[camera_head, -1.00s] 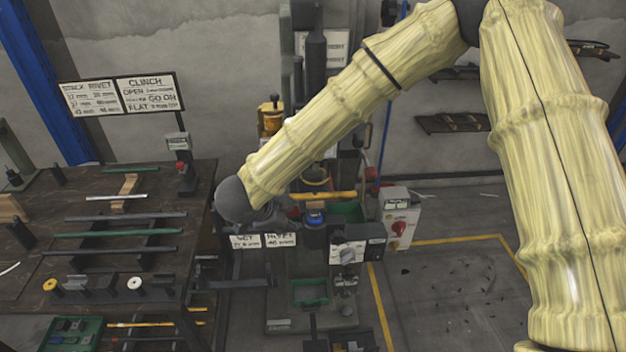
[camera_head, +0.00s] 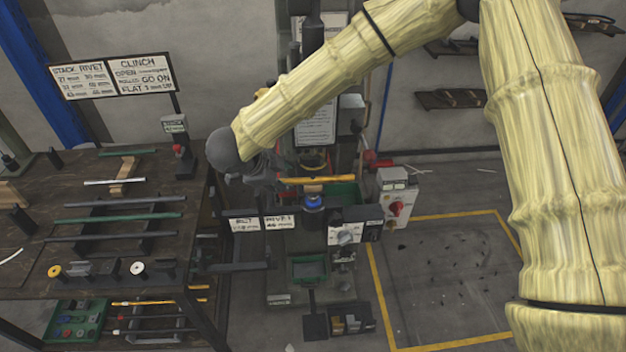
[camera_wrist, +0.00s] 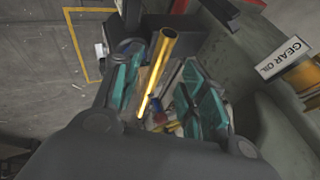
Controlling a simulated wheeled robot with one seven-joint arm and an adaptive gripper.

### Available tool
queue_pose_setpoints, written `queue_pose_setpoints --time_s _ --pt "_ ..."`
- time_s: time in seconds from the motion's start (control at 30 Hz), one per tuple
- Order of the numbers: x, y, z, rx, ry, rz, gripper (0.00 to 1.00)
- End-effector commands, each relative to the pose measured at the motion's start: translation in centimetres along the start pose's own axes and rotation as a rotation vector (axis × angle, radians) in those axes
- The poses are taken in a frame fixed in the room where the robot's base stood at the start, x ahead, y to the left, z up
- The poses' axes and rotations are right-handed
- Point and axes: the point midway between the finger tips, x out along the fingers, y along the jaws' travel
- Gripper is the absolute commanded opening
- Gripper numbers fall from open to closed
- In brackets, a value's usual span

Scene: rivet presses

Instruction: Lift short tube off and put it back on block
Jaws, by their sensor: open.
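A yellow tube (camera_head: 317,181) lies level across the press area in the head view, above a blue-topped cylinder. A small tan piece under it (camera_head: 313,189) may be the block. The tube also shows in the wrist view (camera_wrist: 155,75), running between my finger pads with its hollow end toward the camera. My gripper (camera_wrist: 165,92) is open, with one teal pad on each side of the tube. I see no clear contact, and depth is hard to judge. In the head view my gripper is dark, just left of the tube, and its fingertips are not distinct.
A workbench (camera_head: 30,240) with rods on racks stands at left. A control box with a red knob (camera_head: 397,208) is right of the press. A grey switch box (camera_head: 346,238) sits below the tube. Yellow-lined floor at right is mostly clear.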

Motion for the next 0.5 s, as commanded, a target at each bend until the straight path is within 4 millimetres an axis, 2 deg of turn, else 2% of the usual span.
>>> queue_pose_setpoints --time_s 0.3,0.5 --pt "3.3 0.3 0.3 0.001 0.001 0.002 0.42" --pt "4.3 0.4 0.4 0.0 0.0 0.001 0.42"
